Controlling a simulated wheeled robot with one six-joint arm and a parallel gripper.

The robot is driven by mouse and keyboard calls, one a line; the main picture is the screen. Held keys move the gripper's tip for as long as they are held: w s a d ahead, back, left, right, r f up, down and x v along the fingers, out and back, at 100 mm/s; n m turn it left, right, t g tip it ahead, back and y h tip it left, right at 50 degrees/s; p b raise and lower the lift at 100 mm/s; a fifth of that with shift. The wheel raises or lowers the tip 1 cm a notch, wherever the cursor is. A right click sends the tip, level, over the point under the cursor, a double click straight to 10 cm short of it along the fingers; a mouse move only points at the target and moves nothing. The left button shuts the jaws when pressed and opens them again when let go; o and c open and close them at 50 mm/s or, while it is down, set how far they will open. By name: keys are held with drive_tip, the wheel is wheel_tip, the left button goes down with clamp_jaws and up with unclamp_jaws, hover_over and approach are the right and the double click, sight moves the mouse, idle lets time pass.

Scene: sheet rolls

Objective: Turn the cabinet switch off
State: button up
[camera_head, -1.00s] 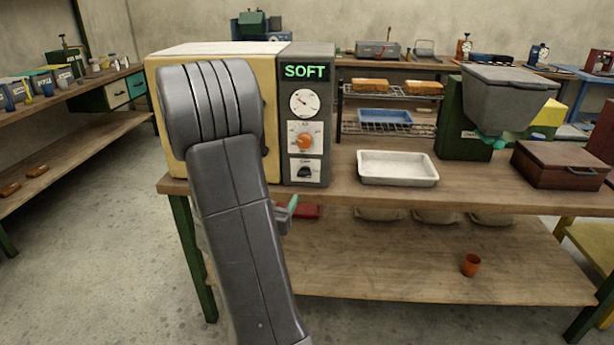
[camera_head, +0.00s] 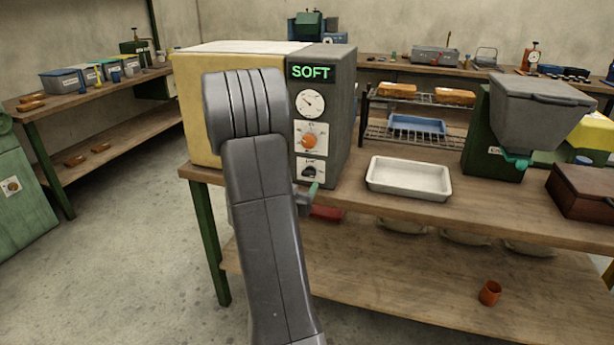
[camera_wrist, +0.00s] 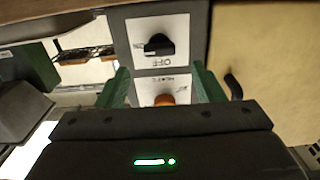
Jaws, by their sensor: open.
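A yellow cabinet (camera_head: 195,105) with a grey control panel stands on the wooden bench. Its lit display (camera_head: 311,72) reads SOFT. Below are a round gauge, an orange knob (camera_head: 309,140) and the black switch (camera_head: 312,169). In the wrist view the black switch (camera_wrist: 159,45) appears upside down between ON and OFF labels, its narrow end seeming to point left towards ON. My gripper (camera_wrist: 162,80) is open, its green fingers apart and empty in front of the panel, between switch and orange knob in the picture. In the head view my arm hides most of it; contact cannot be told.
A white tray (camera_head: 408,190) lies right of the cabinet, by a wire rack (camera_head: 415,136) with loaves and a blue tray. A grey hopper (camera_head: 540,115) and a brown box (camera_head: 583,190) stand farther right. A green cabinet (camera_head: 25,215) is at the left edge. Floor between benches is clear.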

sight(307, 175)
drive_tip(key=x, duration=0.6)
drive_tip(key=shift+w, duration=0.15)
drive_tip(key=shift+c, duration=0.2)
drive_tip(key=c, duration=0.9)
